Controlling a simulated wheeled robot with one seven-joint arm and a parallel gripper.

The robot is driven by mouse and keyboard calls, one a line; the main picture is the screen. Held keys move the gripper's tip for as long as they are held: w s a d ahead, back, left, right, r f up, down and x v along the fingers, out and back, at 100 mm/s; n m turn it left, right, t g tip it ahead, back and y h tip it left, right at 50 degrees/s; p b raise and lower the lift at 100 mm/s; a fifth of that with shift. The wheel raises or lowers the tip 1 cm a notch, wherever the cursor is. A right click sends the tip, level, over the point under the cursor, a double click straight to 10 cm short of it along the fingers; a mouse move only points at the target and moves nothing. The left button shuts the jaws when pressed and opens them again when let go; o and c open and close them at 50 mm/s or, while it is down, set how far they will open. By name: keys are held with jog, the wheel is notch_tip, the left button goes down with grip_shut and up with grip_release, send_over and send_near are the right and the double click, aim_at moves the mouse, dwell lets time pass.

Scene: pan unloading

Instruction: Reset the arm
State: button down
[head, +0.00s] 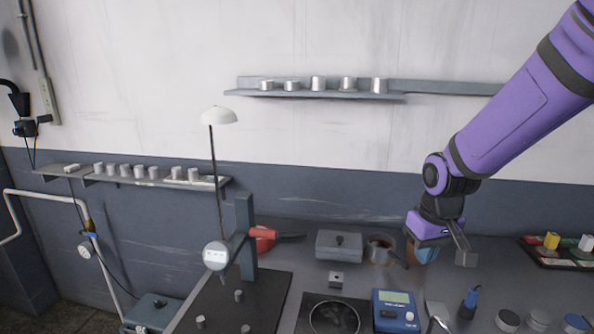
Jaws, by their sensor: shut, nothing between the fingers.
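My purple arm reaches in from the upper right. My gripper (466,257) points down above the right part of the grey workbench (300,268). It is shut, with nothing visible between its fingers. A blue-and-tan object (424,252) stands behind and left of the gripper, partly hidden by it. A dark pan-like round ring (334,318) lies on a black plate at the bottom middle, cut by the frame edge.
A grey box (339,245), a brown pot (380,249), a blue meter (396,309) and a tray of coloured blocks (548,258) crowd the bench. Wall shelves (320,94) hold metal cylinders.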

jog(key=s+d+r+m+t, duration=0.1)
jog(key=s+d+r, duration=0.1)
jog(key=s+r, duration=0.6)
jog(key=s+d+r+m+t, duration=0.1)
jog(key=s+d+r+t, duration=0.1)
jog(key=s+r, duration=0.6)
jog(key=s, duration=0.3)
jog(key=shift+s+d+r+m+t, duration=0.25)
jog(key=shift+s+m+t, duration=0.05)
